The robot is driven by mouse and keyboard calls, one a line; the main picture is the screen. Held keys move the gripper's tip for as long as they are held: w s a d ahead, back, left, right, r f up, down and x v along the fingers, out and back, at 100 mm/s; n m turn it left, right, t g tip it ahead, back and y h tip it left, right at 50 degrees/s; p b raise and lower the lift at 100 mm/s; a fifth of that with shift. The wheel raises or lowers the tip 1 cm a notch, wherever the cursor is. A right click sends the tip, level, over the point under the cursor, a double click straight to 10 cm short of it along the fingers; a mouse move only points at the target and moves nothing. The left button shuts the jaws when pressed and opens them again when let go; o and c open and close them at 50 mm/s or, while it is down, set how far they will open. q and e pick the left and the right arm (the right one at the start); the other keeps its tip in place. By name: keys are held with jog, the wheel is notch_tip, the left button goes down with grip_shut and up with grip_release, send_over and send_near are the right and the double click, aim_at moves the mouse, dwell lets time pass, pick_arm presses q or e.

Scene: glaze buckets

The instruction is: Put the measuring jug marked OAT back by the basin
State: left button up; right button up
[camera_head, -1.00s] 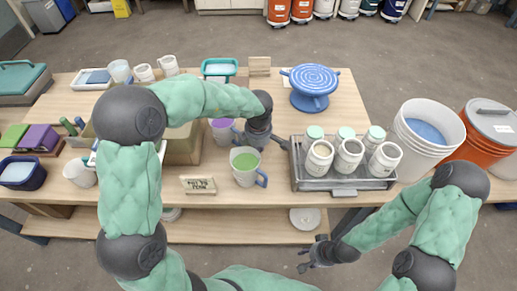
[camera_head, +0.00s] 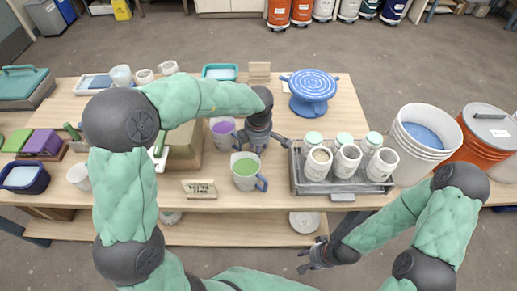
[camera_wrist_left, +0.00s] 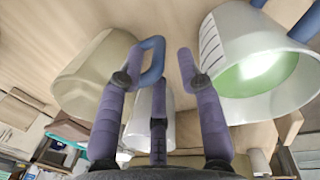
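A pale measuring jug with purple glaze and a blue handle (camera_head: 221,131) stands upright on the table. A similar jug with green glaze (camera_head: 247,172) stands in front of it; it also shows at the right of the left wrist view (camera_wrist_left: 262,62). No OAT marking is readable. My left gripper (camera_head: 260,140) is low beside both jugs. In the left wrist view its fingers (camera_wrist_left: 160,65) are spread, with the blue handle of the left-hand jug (camera_wrist_left: 90,80) between or just beyond them; contact is unclear. A teal-rimmed basin (camera_head: 219,66) stands at the back. My right gripper (camera_head: 303,260) is open and empty before the table.
A grey tray (camera_head: 343,188) with several jars stands to the right of the jugs. A small sign (camera_head: 200,189) stands at the front left and a blue banding wheel (camera_head: 312,85) at the back. A beige box (camera_head: 185,150) is left of the purple jug.

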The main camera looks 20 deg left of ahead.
pick_arm(q)
notch_tip(320, 180, up, 8)
jog(key=s+p, duration=0.1)
jog(key=p, duration=0.1)
jog(key=shift+d+f+p, duration=0.15)
jog(key=shift+p, duration=0.25)
